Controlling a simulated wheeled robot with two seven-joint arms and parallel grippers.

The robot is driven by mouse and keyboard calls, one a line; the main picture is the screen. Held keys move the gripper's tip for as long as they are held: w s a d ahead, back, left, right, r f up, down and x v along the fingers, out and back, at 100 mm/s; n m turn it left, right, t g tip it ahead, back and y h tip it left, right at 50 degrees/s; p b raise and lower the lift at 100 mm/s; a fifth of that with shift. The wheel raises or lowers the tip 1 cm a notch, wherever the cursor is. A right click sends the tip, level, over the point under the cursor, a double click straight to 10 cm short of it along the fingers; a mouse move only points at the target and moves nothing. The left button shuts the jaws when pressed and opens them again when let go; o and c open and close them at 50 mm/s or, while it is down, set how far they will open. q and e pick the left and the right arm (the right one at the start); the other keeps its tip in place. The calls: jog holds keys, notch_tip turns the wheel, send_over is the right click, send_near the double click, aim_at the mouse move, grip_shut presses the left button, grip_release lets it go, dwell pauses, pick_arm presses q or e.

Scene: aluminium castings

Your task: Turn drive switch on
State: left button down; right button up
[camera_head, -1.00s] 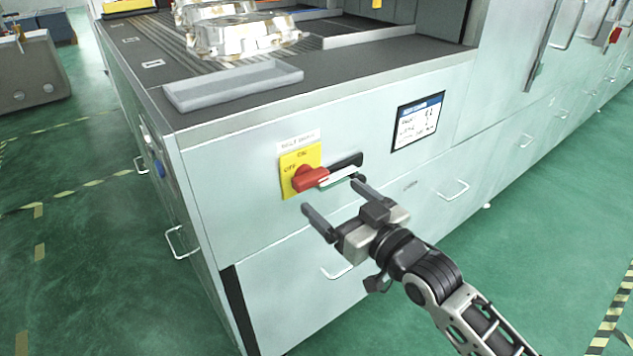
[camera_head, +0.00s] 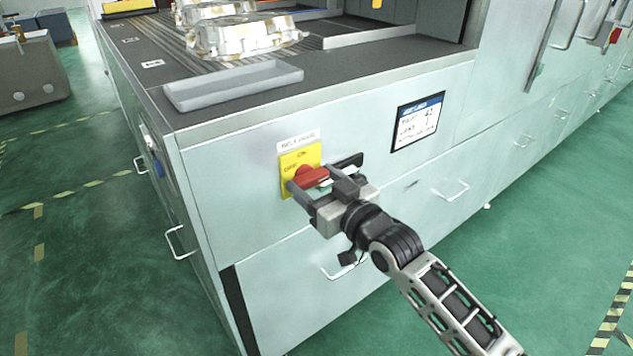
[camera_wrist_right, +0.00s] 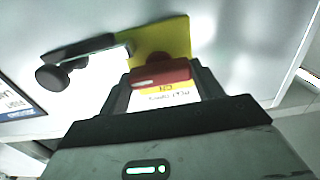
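The drive switch has a red handle (camera_head: 315,175) on a yellow plate (camera_head: 287,163) on the cabinet front. The plate reads ON at the top and OFF at the left, and the handle lies roughly sideways. My right gripper (camera_head: 310,187) is open at the switch, its fingers reaching to either side of the handle. In the wrist view the red handle (camera_wrist_right: 160,73) spans most of the gap between the fingertips (camera_wrist_right: 165,80). I cannot tell whether they touch it. My left gripper is not in view.
A black bar (camera_head: 348,161) sticks out just right of the switch; the wrist view shows it with a round knob (camera_wrist_right: 52,77). A label panel (camera_head: 418,121) is further right. A grey tray (camera_head: 235,87) and metal castings (camera_head: 245,36) sit on top. Drawer handles (camera_head: 452,191) protrude below.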

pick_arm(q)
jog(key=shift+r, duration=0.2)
pick_arm(e)
jog(key=shift+n, duration=0.3)
jog(key=shift+r+n+p, duration=0.1)
jog(key=shift+n+p, duration=0.5)
jog(key=shift+n, duration=0.4)
jog(key=n+p, duration=0.1)
jog(key=n, duration=0.3)
jog(key=shift+n, duration=0.3)
jog(key=n+p, duration=0.1)
jog(key=n, duration=0.2)
jog(key=shift+n, duration=0.3)
jog(key=n, duration=0.3)
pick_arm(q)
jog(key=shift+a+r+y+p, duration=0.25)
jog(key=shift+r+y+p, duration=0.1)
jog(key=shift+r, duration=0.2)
pick_arm(e)
jog(key=shift+s+f+n, duration=0.1)
jog(key=shift+f+n, duration=0.1)
jog(key=shift+n, duration=2)
jog(key=o, duration=1)
